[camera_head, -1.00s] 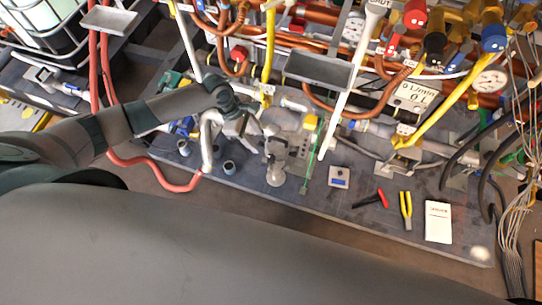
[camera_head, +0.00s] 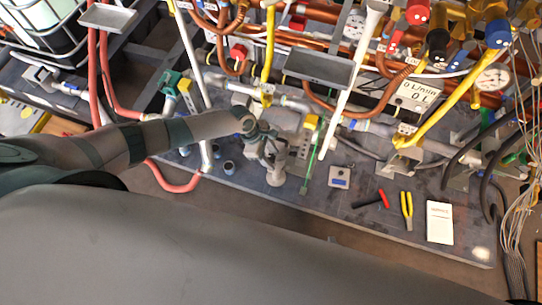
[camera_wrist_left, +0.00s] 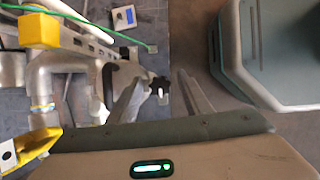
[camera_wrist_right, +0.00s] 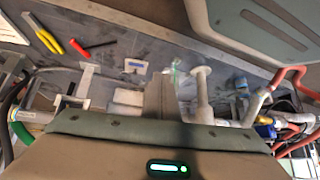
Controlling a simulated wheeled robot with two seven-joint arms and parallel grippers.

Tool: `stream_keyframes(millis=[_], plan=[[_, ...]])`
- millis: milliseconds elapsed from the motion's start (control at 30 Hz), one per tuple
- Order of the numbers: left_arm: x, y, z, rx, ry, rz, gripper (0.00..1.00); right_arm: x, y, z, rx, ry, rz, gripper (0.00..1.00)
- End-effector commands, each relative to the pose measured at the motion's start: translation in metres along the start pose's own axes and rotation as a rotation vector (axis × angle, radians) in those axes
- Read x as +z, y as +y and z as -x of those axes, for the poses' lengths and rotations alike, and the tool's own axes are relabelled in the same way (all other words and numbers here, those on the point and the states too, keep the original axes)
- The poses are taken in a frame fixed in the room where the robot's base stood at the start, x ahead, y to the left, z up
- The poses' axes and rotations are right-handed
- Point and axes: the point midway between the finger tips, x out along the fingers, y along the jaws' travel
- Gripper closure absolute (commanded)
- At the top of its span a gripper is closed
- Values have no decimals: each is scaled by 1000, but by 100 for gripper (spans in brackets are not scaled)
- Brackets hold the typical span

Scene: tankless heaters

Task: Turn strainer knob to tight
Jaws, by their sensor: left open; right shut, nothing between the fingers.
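A small dark star-shaped knob (camera_wrist_left: 160,86) shows in the left wrist view, beside a pale grey pipe fitting (camera_wrist_left: 62,80); I cannot read whether it is the strainer knob or how tight it is. My left gripper (camera_wrist_left: 158,78) is open, with its two fingers on either side of the knob in the picture; I cannot tell whether they touch it. In the head view my left gripper (camera_head: 268,148) is over the grey fittings at the bench's middle, partly hiding them. My right gripper (camera_wrist_right: 160,90) is shut and empty in the right wrist view; the head view does not show it.
A white pipe (camera_head: 345,85) and yellow pipes crowd the back. A red hose (camera_head: 170,184) hangs at left.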

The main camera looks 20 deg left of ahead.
Motion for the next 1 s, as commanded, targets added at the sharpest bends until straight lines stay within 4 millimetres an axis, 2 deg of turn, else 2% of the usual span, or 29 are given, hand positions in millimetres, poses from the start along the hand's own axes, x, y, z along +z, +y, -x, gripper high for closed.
stream_keyframes(millis=[233,267,400,433,867,933,1000], plan=[[0,0,0,0,0,0,55,6,-2,3,-1,-9,-3,100],[0,0,0,0,0,0,60,6,-1,3,-1,-9,-3,100],[0,0,0,0,0,1,94,6,0,2,1,-7,-3,100],[0,0,0,0,0,1,97,6,0,2,1,-6,-3,100],[0,0,1,-13,0,-27,96,-11,4,1,5,15,2,100],[1,-1,2,-21,-1,-43,96,0,6,4,6,-13,3,100],[2,0,2,-30,-2,-65,96,35,8,12,9,-87,5,100]])
